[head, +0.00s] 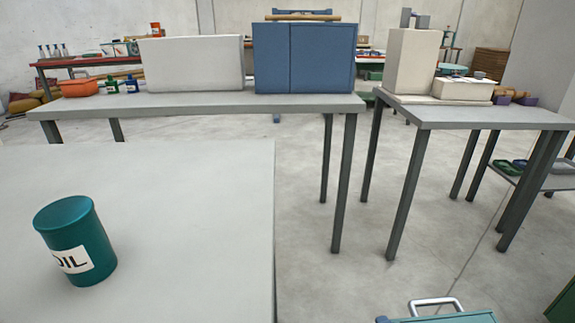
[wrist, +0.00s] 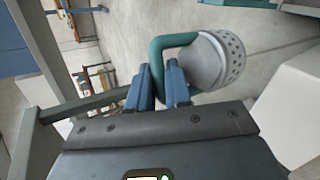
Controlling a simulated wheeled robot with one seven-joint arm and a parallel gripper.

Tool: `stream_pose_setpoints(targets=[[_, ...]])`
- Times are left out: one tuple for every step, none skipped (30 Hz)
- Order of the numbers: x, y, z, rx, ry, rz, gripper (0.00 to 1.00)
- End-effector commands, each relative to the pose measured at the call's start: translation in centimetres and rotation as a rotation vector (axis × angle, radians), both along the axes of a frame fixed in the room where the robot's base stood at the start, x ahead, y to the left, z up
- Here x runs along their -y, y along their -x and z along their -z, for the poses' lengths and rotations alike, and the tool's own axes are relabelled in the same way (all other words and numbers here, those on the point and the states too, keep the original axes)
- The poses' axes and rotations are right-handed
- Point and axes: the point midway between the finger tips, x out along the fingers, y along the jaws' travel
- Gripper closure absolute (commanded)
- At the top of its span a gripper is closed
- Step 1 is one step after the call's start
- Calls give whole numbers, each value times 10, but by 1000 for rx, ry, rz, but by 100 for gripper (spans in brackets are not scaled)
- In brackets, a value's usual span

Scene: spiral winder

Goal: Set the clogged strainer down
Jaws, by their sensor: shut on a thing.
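The strainer (wrist: 212,62) is a pale grey cup with a face full of small holes and a green curved handle (wrist: 172,41). It shows only in the wrist view. My gripper (wrist: 160,74) has its blue fingers shut on the green handle, with the cup hanging off to the right of the fingers. The strainer appears held in the air over the floor. Whether its holes are clogged is too small to tell. My gripper is out of the head view.
A near table (head: 190,185) holds a teal oil can (head: 76,243) at its left; the rest is bare. A long bench (head: 200,102) bears a white box and a blue cabinet (head: 305,57). A right table (head: 470,115) bears cream blocks. A teal case (head: 455,318) shows at the bottom.

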Motion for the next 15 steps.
stream_pose_setpoints(targets=[[0,4,-22,0,0,0,100],[0,7,-28,0,0,0,100],[0,10,-35,0,0,0,100],[0,12,-41,-1,1,0,100],[0,15,-46,-1,1,0,100],[0,18,-54,0,1,-1,100],[0,20,-60,0,1,-1,100],[1,22,-66,0,1,0,100],[1,25,-73,0,2,0,100],[1,28,-78,0,2,0,100],[2,30,-84,0,3,-1,100],[2,33,-91,0,3,-1,100],[2,35,-95,0,4,-1,100],[2,37,-100,-1,4,-1,100],[3,39,-105,0,5,-1,100]])
